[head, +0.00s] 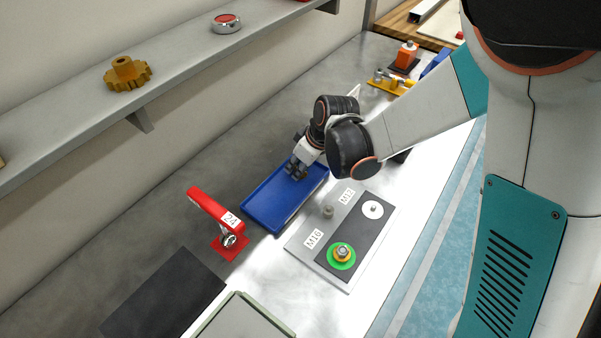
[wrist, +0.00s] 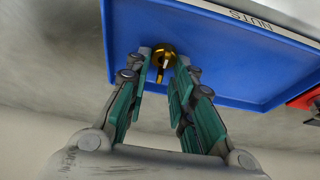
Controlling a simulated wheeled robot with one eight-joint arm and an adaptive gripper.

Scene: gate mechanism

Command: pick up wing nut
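The wing nut (wrist: 164,55) is a small brass-gold piece with a round body, lying on the blue tray (wrist: 230,60) labelled "NUTS" in the wrist view. My gripper (wrist: 164,72) is open above the tray, with its two green-padded fingers on either side of the wing nut. I cannot tell whether the fingers touch it. In the head view my gripper (head: 296,171) reaches down into the far part of the blue tray (head: 262,219), and it hides the wing nut there.
A red stand (head: 214,209) is to the left. A shelf (head: 185,52) runs above, holding a gold gear (head: 127,73).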

